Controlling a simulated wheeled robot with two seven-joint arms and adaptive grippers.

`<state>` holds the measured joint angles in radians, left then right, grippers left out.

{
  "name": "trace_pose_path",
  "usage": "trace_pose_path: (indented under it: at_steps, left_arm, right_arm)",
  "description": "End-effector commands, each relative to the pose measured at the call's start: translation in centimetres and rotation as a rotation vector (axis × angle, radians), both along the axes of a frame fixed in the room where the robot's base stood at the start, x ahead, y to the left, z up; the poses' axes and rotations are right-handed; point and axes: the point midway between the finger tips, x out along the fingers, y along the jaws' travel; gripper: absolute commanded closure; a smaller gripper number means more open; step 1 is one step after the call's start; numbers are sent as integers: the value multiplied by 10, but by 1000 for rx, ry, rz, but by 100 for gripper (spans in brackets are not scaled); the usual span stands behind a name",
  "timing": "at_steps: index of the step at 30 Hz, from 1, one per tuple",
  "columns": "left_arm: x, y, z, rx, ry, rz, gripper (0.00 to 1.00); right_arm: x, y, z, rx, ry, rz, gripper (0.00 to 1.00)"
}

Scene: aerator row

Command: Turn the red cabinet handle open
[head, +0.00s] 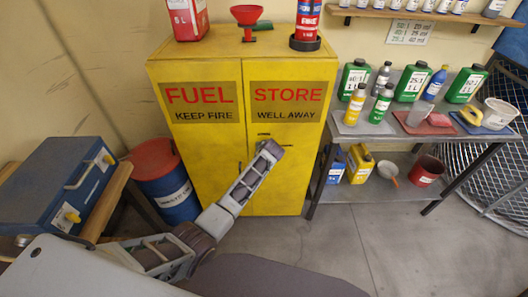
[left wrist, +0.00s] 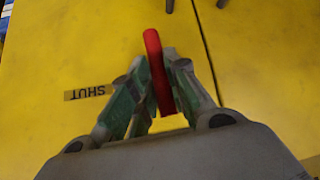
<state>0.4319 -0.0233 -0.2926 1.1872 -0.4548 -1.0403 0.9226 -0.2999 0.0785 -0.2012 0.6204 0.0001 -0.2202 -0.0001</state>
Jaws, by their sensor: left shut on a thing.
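The yellow cabinet (head: 185,150) marked FUEL STORE stands at the centre of the head view, its two doors closed. The red handle (left wrist: 153,45) shows in the left wrist view as a slim bar, upright in the picture with a slight lean. My left gripper (left wrist: 157,62) is shut on the handle, with one finger on each side. In the head view my left arm reaches to the cabinet front near the door seam, and its end hides the handle. A small SHUT label (left wrist: 88,92) lies on the door left of the fingers in the wrist view. My right gripper is out of view.
A red and blue drum (head: 166,185) and a blue case (head: 60,185) stand left of the cabinet. A metal shelf table (head: 375,194) with several bottles is close on its right. A red funnel (head: 247,14) and containers stand on top. Floor before the table is clear.

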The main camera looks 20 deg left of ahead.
Motion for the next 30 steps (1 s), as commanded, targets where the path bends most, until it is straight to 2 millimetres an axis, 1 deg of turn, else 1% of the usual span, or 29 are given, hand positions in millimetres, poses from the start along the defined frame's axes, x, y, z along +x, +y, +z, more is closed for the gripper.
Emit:
trace_pose_path:
  at_steps: [7,20,21,24,25,26,30]
  left_arm:
    - [0,-3,-1,54,16,-3,100]
    - [0,-3,-1,62,18,-3,100]
    - [0,-3,-1,62,18,-3,79]
    - [0,-3,-1,63,19,-2,66]
    - [0,-2,-1,63,19,-2,63]
    - [0,-2,-1,63,19,-2,61]
    - [0,-2,-1,64,18,-1,61]
  right_arm:
    - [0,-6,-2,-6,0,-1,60]
    - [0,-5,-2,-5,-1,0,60]
    - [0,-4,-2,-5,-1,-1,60]
    - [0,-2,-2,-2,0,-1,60]
    - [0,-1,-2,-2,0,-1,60]
    - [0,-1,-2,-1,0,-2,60]
    - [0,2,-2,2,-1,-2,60]
